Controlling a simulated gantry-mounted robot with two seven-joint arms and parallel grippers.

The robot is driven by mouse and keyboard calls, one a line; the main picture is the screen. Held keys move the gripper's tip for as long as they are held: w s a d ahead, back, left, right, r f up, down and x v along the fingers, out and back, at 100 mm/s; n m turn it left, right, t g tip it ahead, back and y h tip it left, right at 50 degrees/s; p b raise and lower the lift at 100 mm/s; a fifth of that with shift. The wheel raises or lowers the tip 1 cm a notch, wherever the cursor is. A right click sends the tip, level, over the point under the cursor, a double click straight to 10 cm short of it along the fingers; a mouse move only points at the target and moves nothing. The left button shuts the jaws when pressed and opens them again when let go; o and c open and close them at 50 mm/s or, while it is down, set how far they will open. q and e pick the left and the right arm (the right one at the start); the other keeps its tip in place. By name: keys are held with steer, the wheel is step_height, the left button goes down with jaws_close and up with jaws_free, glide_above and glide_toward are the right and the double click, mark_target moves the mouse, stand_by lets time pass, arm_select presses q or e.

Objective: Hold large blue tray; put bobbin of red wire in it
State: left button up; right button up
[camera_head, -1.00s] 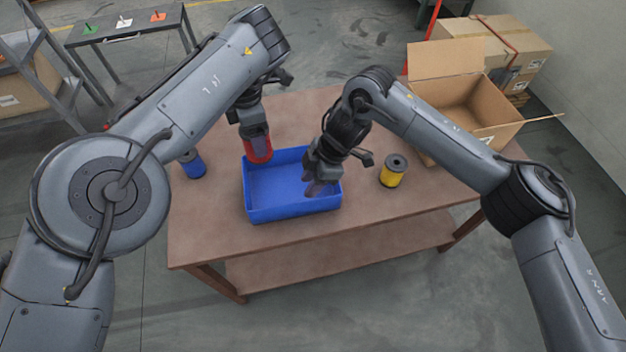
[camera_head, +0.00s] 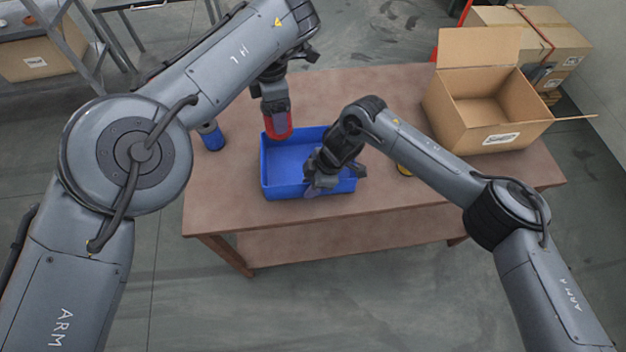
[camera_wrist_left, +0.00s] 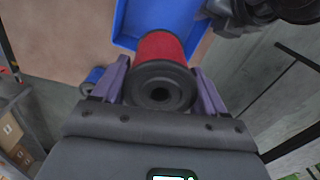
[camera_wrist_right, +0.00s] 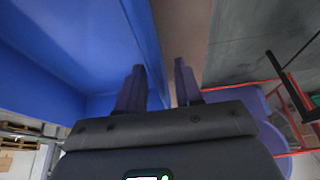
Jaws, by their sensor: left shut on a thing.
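The large blue tray (camera_head: 288,191) sits on the brown table. My left gripper (camera_head: 277,115) is shut on the bobbin of red wire (camera_head: 277,128), by the tray's back left corner in the head view. In the left wrist view the bobbin (camera_wrist_left: 160,46) is between the two fingers, its dark end towards the camera, with part of the tray (camera_wrist_left: 138,15) beyond it. My right gripper (camera_head: 318,187) is at the tray's front wall. In the right wrist view its fingers (camera_wrist_right: 160,75) are apart on either side of the wall (camera_wrist_right: 143,35), with a gap showing beside the right finger.
A blue bobbin (camera_head: 212,138) stands on the table left of the tray. An open cardboard box (camera_head: 490,110) stands at the table's right end. The table (camera_head: 385,100) is bare behind the tray.

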jaws_close()
stand_by(0.3)
arm_select(q)
glide_above(286, 171)
step_height(286, 171, down, 10)
steer(key=shift+r, duration=0.25)
stand_by(1.1)
steer(key=shift+f, duration=0.1)
stand_by(1.5)
steer(key=shift+f, duration=4.55)
steer(key=o, duration=1.4)
steer(key=shift+f, duration=0.1)
steer(key=shift+c, duration=0.2)
